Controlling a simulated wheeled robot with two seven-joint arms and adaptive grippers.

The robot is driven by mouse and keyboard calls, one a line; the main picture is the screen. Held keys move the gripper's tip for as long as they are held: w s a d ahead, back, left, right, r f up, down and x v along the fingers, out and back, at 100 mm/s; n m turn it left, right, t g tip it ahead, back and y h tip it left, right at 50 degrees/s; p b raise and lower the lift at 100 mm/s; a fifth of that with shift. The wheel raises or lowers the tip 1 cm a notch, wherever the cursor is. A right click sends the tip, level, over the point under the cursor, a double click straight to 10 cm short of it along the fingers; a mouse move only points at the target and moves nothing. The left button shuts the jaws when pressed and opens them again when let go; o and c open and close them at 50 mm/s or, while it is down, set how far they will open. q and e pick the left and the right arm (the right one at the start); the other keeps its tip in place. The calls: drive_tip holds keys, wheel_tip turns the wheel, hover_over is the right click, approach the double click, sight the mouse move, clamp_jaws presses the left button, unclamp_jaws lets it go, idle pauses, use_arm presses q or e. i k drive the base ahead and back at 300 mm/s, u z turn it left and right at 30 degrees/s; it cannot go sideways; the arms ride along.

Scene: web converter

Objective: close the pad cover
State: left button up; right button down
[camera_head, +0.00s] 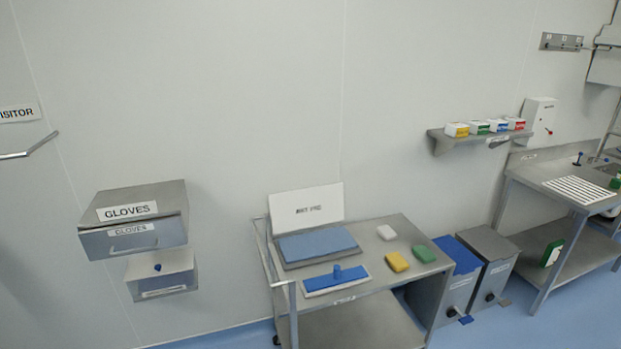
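The pad cover (306,205) is a white panel with dark lettering, standing open and nearly upright at the back left of a steel cart. In front of it, at its foot, lies a blue pad (318,243) in a shallow grey tray (322,262). The cover leaves the pad exposed. Neither of my grippers shows in the head view.
A glove box (134,221) hangs at left. Bins (446,285) and a steel bench (545,190) stand at right.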

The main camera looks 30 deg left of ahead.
sight(312, 207)
drive_tip(key=u, duration=0.4)
drive_tip(key=i, duration=0.9)
drive_tip(key=u, duration=0.7)
